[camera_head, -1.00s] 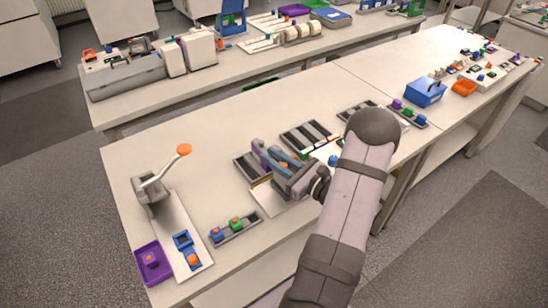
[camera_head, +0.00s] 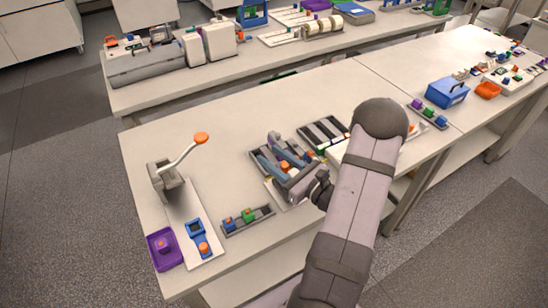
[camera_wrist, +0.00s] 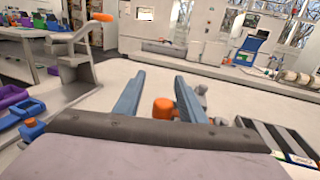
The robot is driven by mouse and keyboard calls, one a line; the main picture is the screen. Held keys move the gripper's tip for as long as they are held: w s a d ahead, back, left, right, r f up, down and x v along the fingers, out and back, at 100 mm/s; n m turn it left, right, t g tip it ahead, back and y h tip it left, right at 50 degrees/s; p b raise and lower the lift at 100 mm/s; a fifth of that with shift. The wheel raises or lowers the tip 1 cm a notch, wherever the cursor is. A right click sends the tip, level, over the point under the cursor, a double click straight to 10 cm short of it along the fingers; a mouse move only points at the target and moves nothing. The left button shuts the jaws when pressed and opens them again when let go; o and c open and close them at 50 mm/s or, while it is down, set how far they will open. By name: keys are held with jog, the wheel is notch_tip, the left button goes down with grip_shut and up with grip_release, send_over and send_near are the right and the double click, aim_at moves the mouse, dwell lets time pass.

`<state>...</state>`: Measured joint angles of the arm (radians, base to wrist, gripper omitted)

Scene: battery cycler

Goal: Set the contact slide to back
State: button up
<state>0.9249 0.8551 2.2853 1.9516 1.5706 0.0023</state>
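An orange knob (camera_wrist: 163,110) stands between my gripper's two blue-grey fingers in the wrist view; it looks like the slide's handle, but I cannot be sure. In the head view the orange knob (camera_head: 284,165) shows at a dark slotted tray (camera_head: 259,158) near the front of the table. My gripper (camera_head: 272,152) is over this tray, and its open fingers (camera_wrist: 159,75) also show in the wrist view. They stand apart on either side of the knob, with no clear contact. The slide's track and position are mostly hidden by the gripper.
A lever press with an orange handle tip (camera_head: 201,138) stands to the left. A purple tray (camera_head: 155,262) and a small rack with blue and green pieces (camera_head: 262,213) are at the front. Another dark slotted tray (camera_head: 322,132) is close on the right.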

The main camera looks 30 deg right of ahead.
aim_at(287, 168)
jog(key=shift+d, duration=0.1)
jog(key=b+v, duration=0.2)
jog(key=v, duration=0.3)
jog(key=shift+s+f, duration=0.1)
jog(key=shift+s, duration=0.15)
jog(key=shift+b+v, duration=0.3)
jog(key=shift+v, duration=0.6)
